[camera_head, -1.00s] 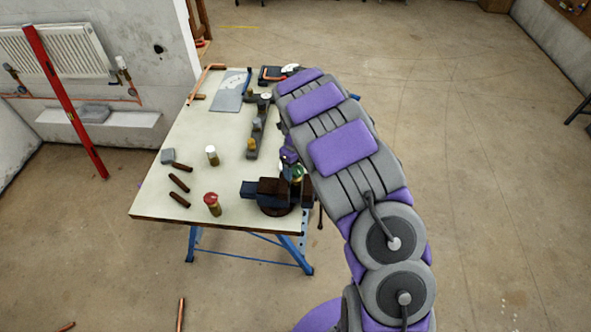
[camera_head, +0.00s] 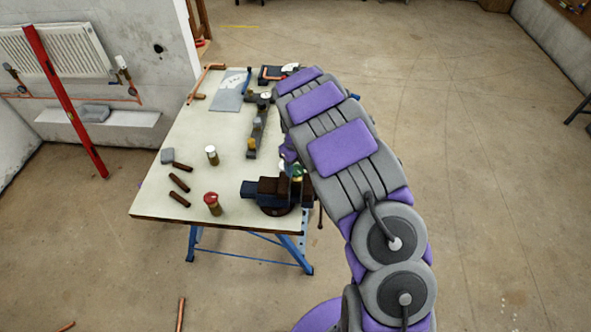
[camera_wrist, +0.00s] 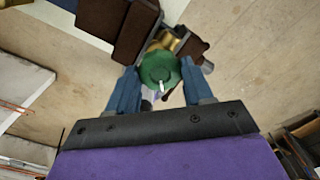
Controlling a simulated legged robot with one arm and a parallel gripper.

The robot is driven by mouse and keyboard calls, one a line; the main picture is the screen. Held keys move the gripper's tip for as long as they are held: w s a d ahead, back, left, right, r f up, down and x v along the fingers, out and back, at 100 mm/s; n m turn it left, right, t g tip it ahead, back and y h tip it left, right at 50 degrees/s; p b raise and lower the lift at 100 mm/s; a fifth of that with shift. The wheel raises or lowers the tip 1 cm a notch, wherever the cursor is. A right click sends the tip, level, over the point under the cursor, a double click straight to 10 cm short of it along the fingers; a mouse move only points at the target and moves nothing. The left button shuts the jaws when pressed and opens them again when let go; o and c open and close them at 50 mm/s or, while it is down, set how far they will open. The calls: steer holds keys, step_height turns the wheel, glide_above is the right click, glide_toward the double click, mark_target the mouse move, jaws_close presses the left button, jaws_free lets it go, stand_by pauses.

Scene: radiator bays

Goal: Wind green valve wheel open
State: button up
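The green valve wheel (camera_wrist: 158,70) is in the middle of the wrist view, on a brass valve body (camera_wrist: 166,42) held between the dark jaws of a vise (camera_wrist: 135,28). A small white mark shows on the wheel's near side. The blue fingers of my gripper (camera_wrist: 160,84) stand on both sides of the wheel, with no clear gap at its rim, and look shut on it. In the head view a little of the green wheel (camera_head: 297,171) shows above the vise (camera_head: 268,191); my arm hides most of the gripper.
The workbench (camera_head: 225,185) carries a red-capped fitting (camera_head: 213,203), a white-capped fitting (camera_head: 212,155), several brown pipe pieces (camera_head: 180,183) and a manifold with a gauge (camera_head: 257,135). A red level (camera_head: 65,100) leans by the radiator (camera_head: 70,52).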

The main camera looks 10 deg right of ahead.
steer(key=c, duration=0.7)
steer(key=n, duration=0.6)
steer(key=n+b, duration=0.1)
steer(key=n, duration=0.9)
steer(key=shift+s+f, duration=0.1)
steer(key=n, duration=1)
steer(key=shift+n+b, duration=0.4)
steer(key=o, duration=0.8)
steer(key=shift+o, duration=1.4)
